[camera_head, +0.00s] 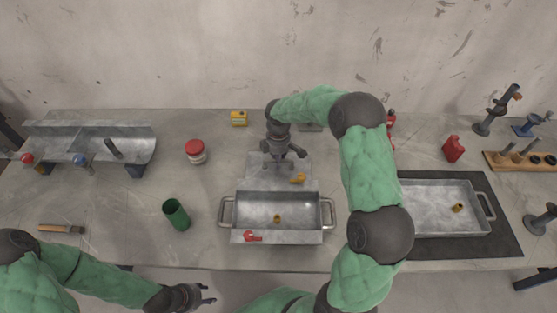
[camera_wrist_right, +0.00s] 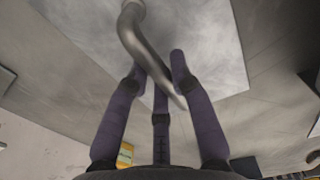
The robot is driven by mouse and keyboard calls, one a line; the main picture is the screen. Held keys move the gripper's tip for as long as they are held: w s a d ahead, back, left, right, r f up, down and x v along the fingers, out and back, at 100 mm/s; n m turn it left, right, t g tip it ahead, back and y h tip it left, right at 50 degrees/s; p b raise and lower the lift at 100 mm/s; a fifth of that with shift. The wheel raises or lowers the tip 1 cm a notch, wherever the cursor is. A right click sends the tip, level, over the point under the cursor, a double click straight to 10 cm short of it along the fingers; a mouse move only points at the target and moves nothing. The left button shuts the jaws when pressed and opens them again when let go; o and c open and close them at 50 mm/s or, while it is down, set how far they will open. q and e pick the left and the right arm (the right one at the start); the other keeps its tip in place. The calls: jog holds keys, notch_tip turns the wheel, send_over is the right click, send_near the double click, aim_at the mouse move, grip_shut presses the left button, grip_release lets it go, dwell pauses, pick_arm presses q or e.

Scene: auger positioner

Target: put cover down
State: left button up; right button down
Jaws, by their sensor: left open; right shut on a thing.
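The cover (camera_head: 258,180) is a flat grey metal plate just behind a metal tray with side handles (camera_head: 240,205). My right gripper (camera_head: 284,154) is over the cover and shut on its curved metal handle. In the right wrist view the handle (camera_wrist_right: 136,35) passes between the fingers, with the cover's flat face (camera_wrist_right: 210,60) beyond. I cannot tell whether the cover touches the table. My left gripper (camera_head: 204,295) is open and empty in front of the table's near edge.
A second tray (camera_head: 420,228) lies on a dark mat at right. A green cup (camera_head: 176,214) and a red-lidded jar (camera_head: 195,151) stand left of the cover. A yellow box (camera_head: 239,118) is behind. A red canister (camera_head: 453,149) stands at the right. The table between cup and jar is clear.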

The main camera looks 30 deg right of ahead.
jog(key=shift+r, duration=0.15)
jog(key=c, duration=1.1)
grip_release()
notch_tip(320, 180, up, 12)
jog(key=shift+p, duration=1.15)
